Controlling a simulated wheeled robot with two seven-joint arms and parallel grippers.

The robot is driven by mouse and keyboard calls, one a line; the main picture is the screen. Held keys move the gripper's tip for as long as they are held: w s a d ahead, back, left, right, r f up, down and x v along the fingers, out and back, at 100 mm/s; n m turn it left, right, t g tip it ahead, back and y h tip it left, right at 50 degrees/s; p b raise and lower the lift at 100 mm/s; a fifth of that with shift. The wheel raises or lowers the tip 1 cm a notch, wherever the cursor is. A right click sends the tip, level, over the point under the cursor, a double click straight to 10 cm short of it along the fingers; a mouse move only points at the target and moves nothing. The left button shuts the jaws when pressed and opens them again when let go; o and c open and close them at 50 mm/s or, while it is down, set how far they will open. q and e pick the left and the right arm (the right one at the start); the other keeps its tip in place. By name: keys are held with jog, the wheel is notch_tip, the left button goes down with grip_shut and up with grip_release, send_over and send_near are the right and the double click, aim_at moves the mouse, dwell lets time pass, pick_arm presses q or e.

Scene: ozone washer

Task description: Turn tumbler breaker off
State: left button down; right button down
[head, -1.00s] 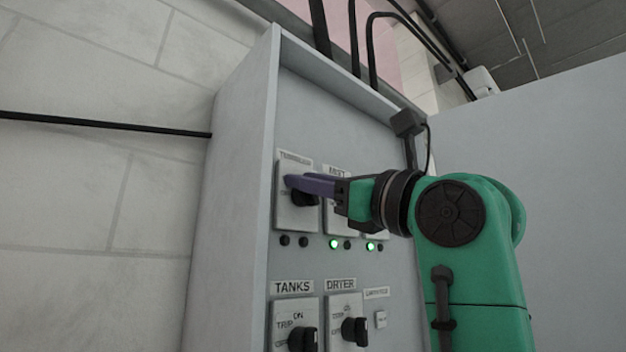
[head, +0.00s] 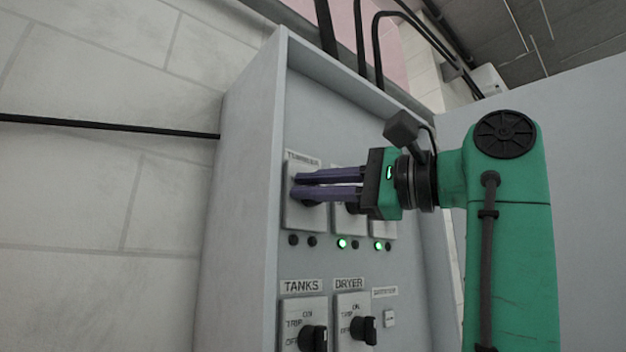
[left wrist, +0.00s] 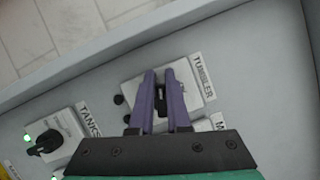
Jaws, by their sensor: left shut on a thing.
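The tumbler breaker (head: 303,222) is a pale plate with a black rotary knob (head: 312,203), under a TUMBLER label at the upper left of the grey panel. My left gripper (head: 298,186) has two purple fingers, one above the other, over the knob and shut on it. The fingers hide most of the knob and its markings. In the left wrist view the knob (left wrist: 161,95) sits between the fingers, on the plate beside the TUMBLER label (left wrist: 203,77). Two indicator lamps (head: 302,241) below this breaker are dark. My right gripper is not in view.
The TANKS breaker (head: 313,339) and DRYER breaker (head: 364,330) are below. Two breakers to the right are partly hidden by my gripper; a green lamp (head: 342,244) and another (head: 378,246) glow beneath them. The cabinet's side wall (head: 238,190) is at left.

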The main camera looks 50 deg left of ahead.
pick_arm(q)
jog(key=n+h, duration=0.1)
jog(key=n, duration=0.2)
jog(key=shift+f, duration=0.2)
jog(key=shift+n, duration=0.3)
jog(key=c, duration=0.8)
grip_release()
jog(key=shift+a, duration=0.1)
jog(key=shift+c, duration=0.2)
jog(key=shift+w+a+f, duration=0.15)
jog(key=shift+w+a, duration=0.15)
jog(key=shift+w, duration=0.15)
